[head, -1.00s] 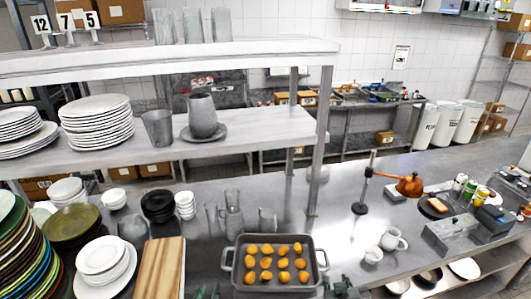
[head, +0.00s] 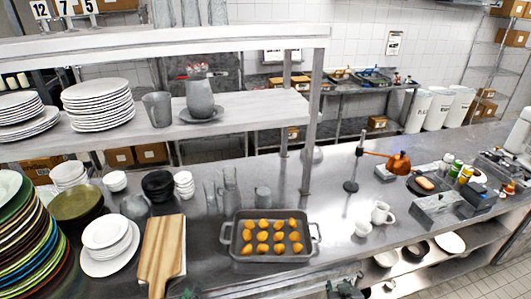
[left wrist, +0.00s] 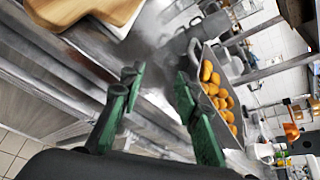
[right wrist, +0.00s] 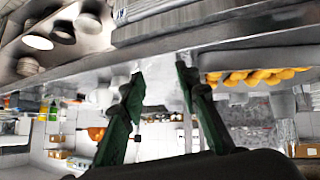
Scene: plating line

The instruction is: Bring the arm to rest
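My left gripper (head: 190,292) shows only at the bottom edge of the head view, near the cutting board. In the left wrist view its two green fingers (left wrist: 157,80) stand apart with nothing between them. My right gripper (head: 345,288) is at the bottom edge of the head view, in front of the counter and right of the tray. In the right wrist view its green fingers (right wrist: 160,75) are also apart and empty. Most of both arms is out of the head view.
A grey tray (head: 270,255) of orange-brown pieces lies on the counter between the grippers. A wooden cutting board (head: 160,250) and stacked plates (head: 110,265) are to its left. White jugs (head: 381,213) and a heat lamp (head: 398,162) stand right. A shelf post (head: 311,130) rises behind.

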